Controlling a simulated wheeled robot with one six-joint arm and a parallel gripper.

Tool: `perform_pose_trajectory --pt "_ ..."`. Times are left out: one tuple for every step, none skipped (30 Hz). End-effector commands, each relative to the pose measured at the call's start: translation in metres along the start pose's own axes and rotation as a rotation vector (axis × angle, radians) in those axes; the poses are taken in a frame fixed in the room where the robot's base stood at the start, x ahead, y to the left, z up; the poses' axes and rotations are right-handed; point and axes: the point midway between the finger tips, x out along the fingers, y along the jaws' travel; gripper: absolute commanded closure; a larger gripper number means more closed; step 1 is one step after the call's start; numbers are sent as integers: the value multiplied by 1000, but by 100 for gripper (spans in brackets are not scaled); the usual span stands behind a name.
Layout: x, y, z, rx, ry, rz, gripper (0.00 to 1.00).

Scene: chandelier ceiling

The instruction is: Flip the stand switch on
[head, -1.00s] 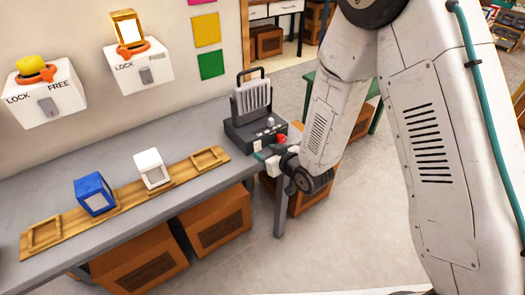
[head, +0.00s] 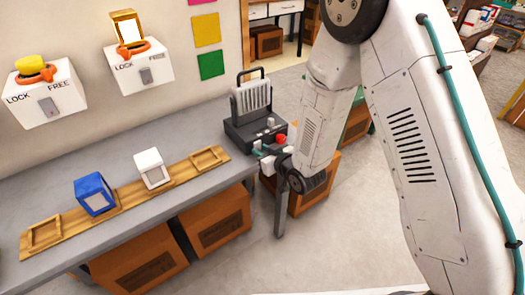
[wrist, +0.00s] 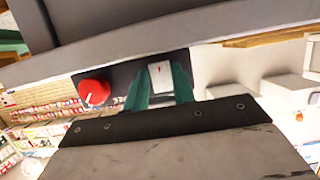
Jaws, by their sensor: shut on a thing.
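The grey stand (head: 245,132) with a ribbed upright panel and a handle sits at the right end of the workbench. Its front carries a red knob (head: 281,139), also in the wrist view (wrist: 93,92). In the head view my gripper (head: 262,153) is at the stand's front edge, where the fingers partly hide the switch.
The grey workbench (head: 130,163) bears a wooden board (head: 128,200) with a blue cube (head: 95,194) and a white cube (head: 151,168). Two LOCK/FREE boxes are on the wall. Cardboard boxes (head: 217,222) stand under the bench. Floor to the right is open.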

Motion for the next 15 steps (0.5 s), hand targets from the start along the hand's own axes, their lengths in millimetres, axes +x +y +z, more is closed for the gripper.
perform_pose_trajectory --pt "1 0 3 1 30 0 97" --pt "1 0 4 1 51 0 97" --pt "1 0 4 1 79 0 97" --pt "2 0 5 1 98 0 97" --pt "2 0 5 1 117 0 97" --pt "2 0 5 1 140 0 97" --pt "2 0 6 1 154 0 97" --pt "2 0 5 0 166 0 97" --pt "2 0 5 0 178 0 97" --pt "2 0 5 0 185 0 97" --pt "2 0 5 0 190 0 97" --pt "2 0 5 -1 193 0 97" --pt "2 0 5 -1 194 0 97" --pt "2 0 5 -1 194 0 97" --pt "2 0 5 -1 193 0 97"
